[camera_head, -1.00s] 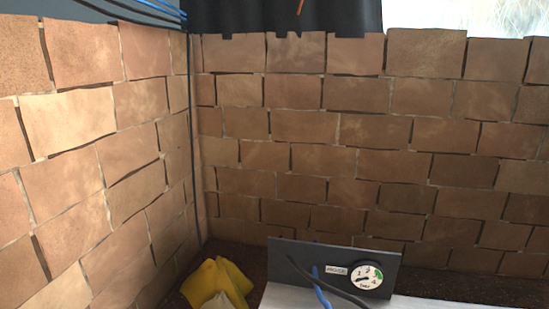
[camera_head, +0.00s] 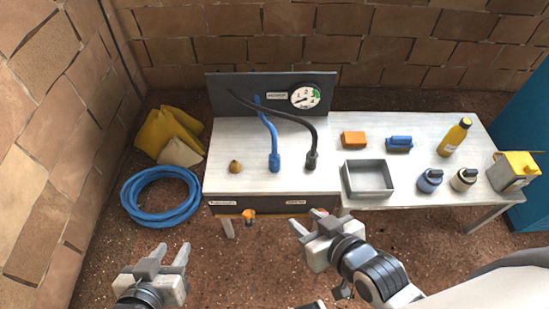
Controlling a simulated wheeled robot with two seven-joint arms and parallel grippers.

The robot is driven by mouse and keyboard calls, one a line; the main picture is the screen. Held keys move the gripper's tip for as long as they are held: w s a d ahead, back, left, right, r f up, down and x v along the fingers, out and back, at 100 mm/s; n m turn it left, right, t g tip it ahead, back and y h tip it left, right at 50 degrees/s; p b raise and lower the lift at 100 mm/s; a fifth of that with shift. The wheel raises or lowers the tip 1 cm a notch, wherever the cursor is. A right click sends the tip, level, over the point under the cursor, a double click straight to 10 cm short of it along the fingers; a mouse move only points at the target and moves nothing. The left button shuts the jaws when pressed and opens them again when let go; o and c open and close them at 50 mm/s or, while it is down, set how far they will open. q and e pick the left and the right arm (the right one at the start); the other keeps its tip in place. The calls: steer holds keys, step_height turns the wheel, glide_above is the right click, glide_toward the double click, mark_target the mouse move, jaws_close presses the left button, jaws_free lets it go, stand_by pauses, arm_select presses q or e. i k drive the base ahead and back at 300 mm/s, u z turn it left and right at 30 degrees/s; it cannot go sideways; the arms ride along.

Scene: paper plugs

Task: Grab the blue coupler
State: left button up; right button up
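The blue coupler (camera_head: 275,162) is the thick end of a blue hose (camera_head: 266,124) that comes down from the dark upright panel (camera_head: 230,97). It rests on the left part of the pale table top (camera_head: 225,137). A black coupler (camera_head: 311,160) on a black hose lies just to its right. My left gripper (camera_head: 166,261) is open and empty, in front of the table and to the lower left of the blue coupler. My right gripper (camera_head: 309,224) is open and empty, just in front of the table's front edge, to the lower right of the blue coupler.
A gauge (camera_head: 305,97) sits on the panel. A brass-coloured plug (camera_head: 235,166) lies left of the blue coupler. A grey tray (camera_head: 369,178), orange block (camera_head: 354,139), blue brush-like item (camera_head: 398,144) and yellow bottle (camera_head: 455,138) stand right. A coiled blue hose (camera_head: 162,196) lies on the ground.

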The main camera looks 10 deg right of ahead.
mark_target(274, 162)
steer(key=u, duration=0.25)
steer(key=k, duration=0.35)
steer(key=u, duration=1.35)
steer(key=i, duration=0.35)
steer(key=z, duration=1.05)
steer(key=i, duration=0.85)
steer(key=z, duration=0.9)
